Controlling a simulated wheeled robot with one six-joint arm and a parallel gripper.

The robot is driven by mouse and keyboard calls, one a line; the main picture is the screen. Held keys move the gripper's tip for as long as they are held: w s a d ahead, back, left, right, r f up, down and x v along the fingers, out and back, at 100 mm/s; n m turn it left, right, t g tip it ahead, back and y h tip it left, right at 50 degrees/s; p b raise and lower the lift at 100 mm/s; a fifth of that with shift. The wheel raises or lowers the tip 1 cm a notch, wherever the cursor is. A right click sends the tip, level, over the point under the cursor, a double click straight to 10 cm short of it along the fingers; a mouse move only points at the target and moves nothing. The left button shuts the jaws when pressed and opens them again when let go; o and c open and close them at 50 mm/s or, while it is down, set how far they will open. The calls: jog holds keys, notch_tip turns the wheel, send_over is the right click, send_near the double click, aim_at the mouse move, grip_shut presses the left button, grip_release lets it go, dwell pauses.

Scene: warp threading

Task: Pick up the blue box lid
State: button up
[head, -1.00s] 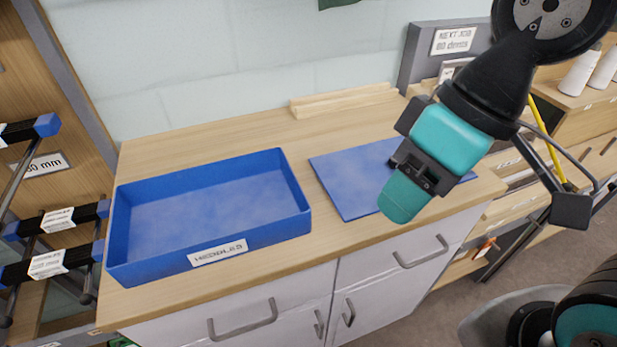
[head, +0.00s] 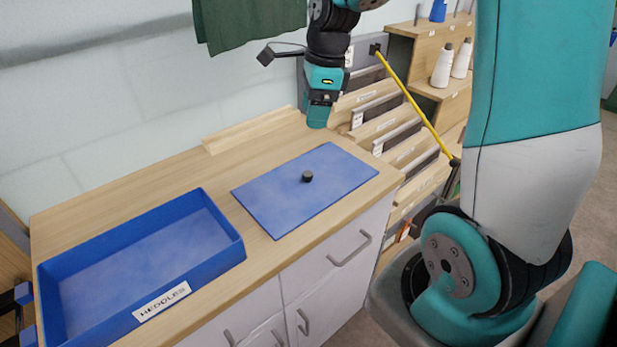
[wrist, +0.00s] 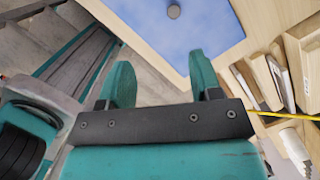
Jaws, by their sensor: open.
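The blue box lid (head: 270,205) is a flat blue panel lying on the wooden cabinet top, with a small black knob (head: 307,176) standing near its middle. My gripper (head: 317,122) is above and behind the lid's far edge in the head view, apart from the knob. In the wrist view my gripper (wrist: 160,78) shows two teal fingers spread apart with nothing between them. The lid (wrist: 215,30) and its knob (wrist: 174,12) show at the top of that view, beyond the fingertips.
An open blue box (head: 225,262) labelled for heddles stands left of the lid. A wooden strip (head: 250,130) lies along the wall. A slotted rack (head: 385,125) and white cones (head: 443,65) are to the right. A yellow rod (head: 415,105) slants beside the rack.

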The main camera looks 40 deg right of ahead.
jog(key=d+m, duration=0.2)
send_over(308, 173)
jog(key=s, duration=0.1)
jog(key=f, duration=1.1)
jog(key=shift+s+d+f+p, duration=0.1)
jog(key=shift+d+f+p, duration=0.1)
jog(key=shift+f+p, duration=0.15)
jog(key=shift+w+a+f+p, duration=0.1)
jog(key=shift+w+f+p, duration=0.1)
jog(key=shift+f, duration=0.75)
jog(key=shift+w+a+f+p, duration=0.1)
jog(key=shift+w+f+p, duration=0.1)
jog(key=shift+f, duration=0.8)
jog(key=shift+w+f+p, duration=0.15)
jog(key=shift+f+p, duration=0.05)
jog(key=shift+f, duration=0.75)
grip_shut()
